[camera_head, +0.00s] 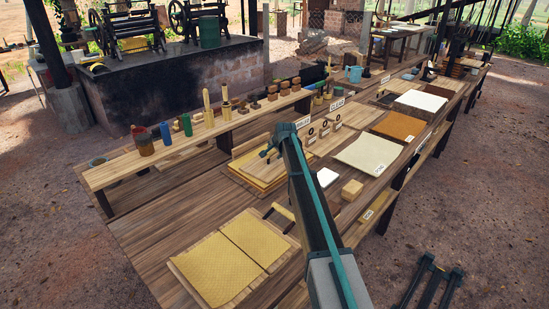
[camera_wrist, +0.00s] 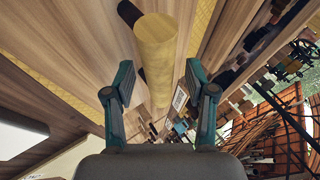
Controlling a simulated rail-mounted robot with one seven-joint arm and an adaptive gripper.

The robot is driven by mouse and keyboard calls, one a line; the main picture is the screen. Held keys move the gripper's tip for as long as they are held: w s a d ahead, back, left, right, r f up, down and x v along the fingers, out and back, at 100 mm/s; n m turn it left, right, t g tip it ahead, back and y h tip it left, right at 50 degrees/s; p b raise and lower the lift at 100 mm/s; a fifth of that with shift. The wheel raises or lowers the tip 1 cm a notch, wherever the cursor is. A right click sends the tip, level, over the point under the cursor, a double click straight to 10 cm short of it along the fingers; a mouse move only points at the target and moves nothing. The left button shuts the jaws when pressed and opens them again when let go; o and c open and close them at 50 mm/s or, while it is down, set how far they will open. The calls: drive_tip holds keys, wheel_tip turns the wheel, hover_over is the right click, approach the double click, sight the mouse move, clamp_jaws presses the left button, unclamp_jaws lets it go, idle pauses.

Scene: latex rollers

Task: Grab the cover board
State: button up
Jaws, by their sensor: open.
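A stack of light wooden boards (camera_head: 244,177) lies flat on the long table in the head view. No label marks one as the cover board, so I cannot tell which it is. My gripper (camera_head: 267,152) is over the stack, partly hidden by my arm; I cannot tell how close it is. In the wrist view my gripper (camera_wrist: 156,90) is open, its two teal fingers wide apart. A pale yellow cylinder (camera_wrist: 155,45) with a dark end shows between and beyond the fingers, with wooden surfaces behind it. Nothing is visibly held.
Yellow textured sheets (camera_head: 230,258) lie on a board at the near left, beside a small roller (camera_head: 284,211). A raised shelf (camera_head: 170,155) with bottles and cylinders runs behind the stack. A cream sheet (camera_head: 368,153) and a small wooden block (camera_head: 352,190) lie to the right.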

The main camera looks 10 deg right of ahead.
drive_tip(key=shift+w+f, duration=0.15)
clamp_jaws()
drive_tip(key=shift+r, duration=0.2)
idle(0.4)
